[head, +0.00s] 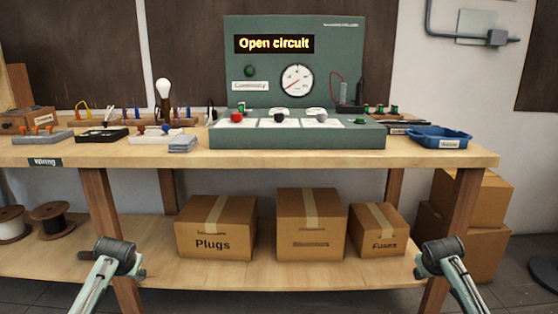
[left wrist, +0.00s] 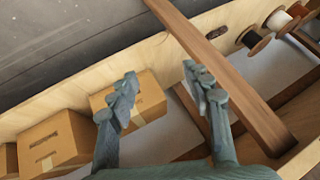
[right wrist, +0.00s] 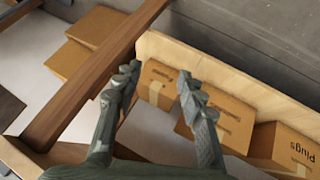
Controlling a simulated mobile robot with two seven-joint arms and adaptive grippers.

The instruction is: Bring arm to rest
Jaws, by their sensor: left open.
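My left gripper (left wrist: 161,80) shows in the left wrist view with its two fingers apart and nothing between them. A table leg and cardboard boxes on the lower shelf lie beyond it. My right gripper (right wrist: 157,80) shows in the right wrist view, also with fingers apart and empty, with boxes and a table leg beyond. In the head view my two arms come in at the bottom left and bottom right, in front of the bench and below its top. I cannot make out the fingers there.
The wooden bench (head: 300,157) carries a green test panel (head: 340,60) reading "Open circuit", small trays of parts, and a blue tray (head: 440,138) at the right. The lower shelf (head: 270,272) holds cardboard boxes (head: 310,222) and wire spools (head: 52,222).

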